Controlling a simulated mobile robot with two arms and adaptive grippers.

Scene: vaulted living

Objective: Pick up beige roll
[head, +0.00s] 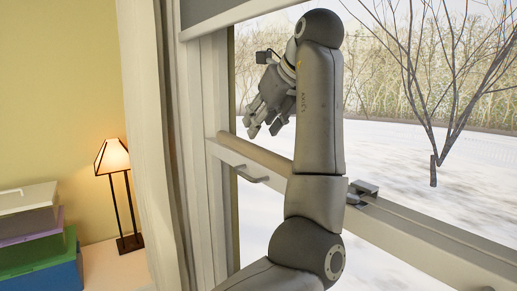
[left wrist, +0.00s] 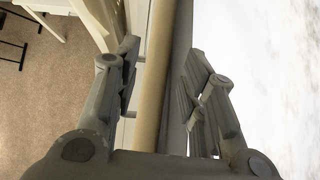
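The beige roll (head: 255,155) lies along the top of the window's middle rail in the head view, partly hidden behind my left arm. In the left wrist view the beige roll (left wrist: 155,75) runs lengthwise between the two fingers. My left gripper (head: 265,128) is above the roll in the head view, with its fingers pointing down. In the left wrist view my left gripper (left wrist: 163,65) is open, one finger on each side of the roll, with a visible gap on the left side. My right gripper is not in view.
The window frame (head: 215,110) and a curtain (head: 155,130) stand left of my arm. A lit lamp (head: 113,158) and stacked coloured boxes (head: 35,255) are farther left. A window handle (head: 250,175) is below the roll. Snowy ground shows outside.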

